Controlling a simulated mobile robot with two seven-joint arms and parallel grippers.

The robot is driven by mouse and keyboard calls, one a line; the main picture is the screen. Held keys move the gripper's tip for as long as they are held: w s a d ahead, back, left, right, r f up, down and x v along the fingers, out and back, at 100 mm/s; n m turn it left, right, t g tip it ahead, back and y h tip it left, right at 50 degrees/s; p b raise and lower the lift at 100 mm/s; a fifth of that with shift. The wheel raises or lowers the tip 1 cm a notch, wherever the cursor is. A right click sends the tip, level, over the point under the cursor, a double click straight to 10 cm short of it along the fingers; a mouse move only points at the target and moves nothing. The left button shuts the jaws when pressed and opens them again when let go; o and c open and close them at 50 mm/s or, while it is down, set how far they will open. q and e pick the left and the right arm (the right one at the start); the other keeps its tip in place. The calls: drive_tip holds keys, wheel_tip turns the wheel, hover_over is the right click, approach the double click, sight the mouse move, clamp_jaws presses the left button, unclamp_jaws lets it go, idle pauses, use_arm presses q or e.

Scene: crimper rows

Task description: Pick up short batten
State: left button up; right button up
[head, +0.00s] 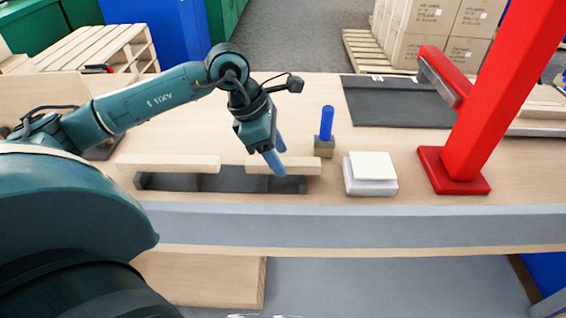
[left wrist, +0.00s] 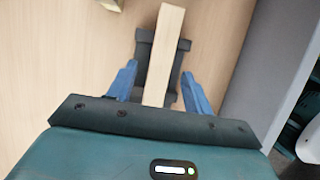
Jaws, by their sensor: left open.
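The short batten (head: 303,167) is a pale wooden bar lying across a dark holder (head: 220,183) on the workbench, at the holder's right part. My left gripper (head: 278,163) is open, pointing down over the short batten with its blue fingers. In the left wrist view, the short batten (left wrist: 166,50) runs between the two spread fingers of my left gripper (left wrist: 159,76), with a visible gap on each side. The dark holder (left wrist: 145,47) shows beneath it. My right gripper is not in view.
A longer pale batten (head: 170,163) lies on the left part of the holder. Right of the short batten stand a block with a blue cylinder (head: 327,123) and a white stack (head: 370,175). A red post (head: 490,100) rises farther right. A dark mat (head: 395,104) lies behind.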

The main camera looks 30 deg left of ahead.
use_arm(q)
drive_tip(key=shift+x, duration=0.8)
drive_tip(key=shift+c, duration=0.3)
drive_tip(key=c, duration=1)
